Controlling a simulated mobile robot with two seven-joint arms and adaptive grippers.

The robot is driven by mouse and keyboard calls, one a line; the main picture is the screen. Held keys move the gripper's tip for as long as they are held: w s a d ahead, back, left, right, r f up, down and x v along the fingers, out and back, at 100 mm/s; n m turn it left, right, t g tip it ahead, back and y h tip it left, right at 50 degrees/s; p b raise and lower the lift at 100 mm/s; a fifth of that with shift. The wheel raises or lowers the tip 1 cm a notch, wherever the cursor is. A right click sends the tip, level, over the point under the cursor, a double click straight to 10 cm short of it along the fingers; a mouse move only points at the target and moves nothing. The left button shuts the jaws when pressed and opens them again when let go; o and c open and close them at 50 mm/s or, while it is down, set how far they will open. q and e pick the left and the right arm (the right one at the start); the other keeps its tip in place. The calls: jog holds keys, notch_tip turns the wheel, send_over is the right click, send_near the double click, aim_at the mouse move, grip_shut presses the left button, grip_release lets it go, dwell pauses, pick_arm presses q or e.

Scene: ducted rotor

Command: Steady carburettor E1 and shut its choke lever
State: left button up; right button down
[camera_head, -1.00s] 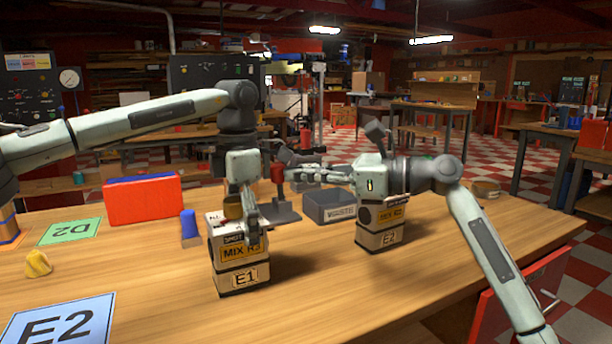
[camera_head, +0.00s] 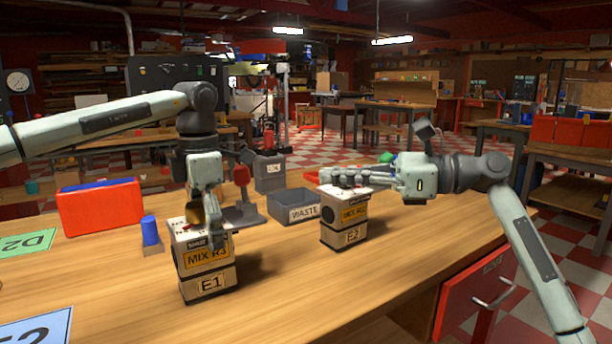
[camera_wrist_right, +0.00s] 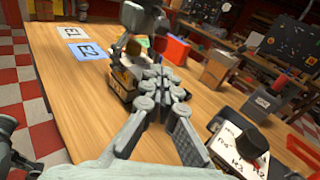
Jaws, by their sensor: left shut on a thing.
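Carburettor E1 (camera_head: 207,270), a boxy cream unit with a yellow MIX label, stands upright on the wooden bench. It shows partly behind my fingers in the right wrist view (camera_wrist_right: 122,88). My left gripper (camera_head: 208,228) points down over it and is shut on its upper part. A brass-coloured round part (camera_head: 196,214) shows beside the fingers. The choke lever is not clearly visible.
A grey WASTE bin (camera_head: 292,208) stands behind, between the carburettors. A red-topped stand (camera_head: 241,177), a blue cylinder (camera_head: 150,230) and a red box (camera_head: 100,206) are near E1. Green D2 (camera_head: 25,243) and blue E2 (camera_head: 38,330) mats lie left. The front bench is clear.

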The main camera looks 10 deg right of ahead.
dwell(0.3)
pick_arm(q)
jog(key=o, duration=1.5)
jog(key=shift+o, duration=0.2)
jog(key=shift+r, duration=0.1)
